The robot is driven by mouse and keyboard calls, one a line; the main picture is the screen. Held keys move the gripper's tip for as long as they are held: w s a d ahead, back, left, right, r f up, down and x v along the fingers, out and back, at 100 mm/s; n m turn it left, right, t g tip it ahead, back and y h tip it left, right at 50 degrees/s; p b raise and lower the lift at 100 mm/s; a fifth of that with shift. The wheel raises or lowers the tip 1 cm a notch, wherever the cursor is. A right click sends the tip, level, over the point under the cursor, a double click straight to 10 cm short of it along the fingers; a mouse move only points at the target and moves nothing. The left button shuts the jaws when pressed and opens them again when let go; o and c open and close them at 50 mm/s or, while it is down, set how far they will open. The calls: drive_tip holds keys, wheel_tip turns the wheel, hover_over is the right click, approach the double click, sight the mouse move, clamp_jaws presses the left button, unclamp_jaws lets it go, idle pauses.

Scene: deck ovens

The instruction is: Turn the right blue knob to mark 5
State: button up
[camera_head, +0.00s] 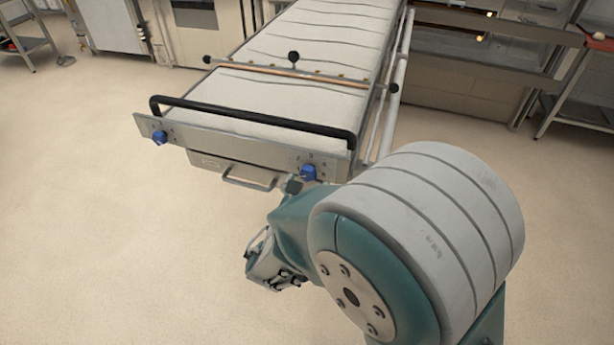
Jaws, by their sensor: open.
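The right blue knob (308,173) is on the right end of the loader's metal front panel (240,152), with small marks around it that are too small to read. The left blue knob (159,137) is on the panel's left end. My gripper (262,262) hangs low in front of the panel, below and to the left of the right knob, and apart from it. It is open and empty, and its fingers are small and partly hidden by its own body. My arm's wrist comes close below the right knob in the picture.
A black handle bar (250,118) runs along the top of the panel, and a metal handle (249,180) juts out below it. The pale loader belt (300,50) extends back toward the ovens. The floor (110,250) in front and left is clear.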

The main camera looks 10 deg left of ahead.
drive_tip(key=shift+w+d, duration=0.3)
drive_tip(key=shift+w, duration=0.55)
drive_tip(key=shift+w+a+f, duration=0.1)
drive_tip(key=shift+a+f, duration=0.05)
drive_tip(key=shift+a, duration=0.85)
drive_tip(key=shift+c, duration=1.3)
drive_tip(key=c, duration=0.5)
drive_tip(key=shift+d, duration=0.4)
drive_tip(key=c, duration=0.4)
drive_tip(key=shift+d, duration=0.2)
drive_tip(key=shift+a, duration=0.1)
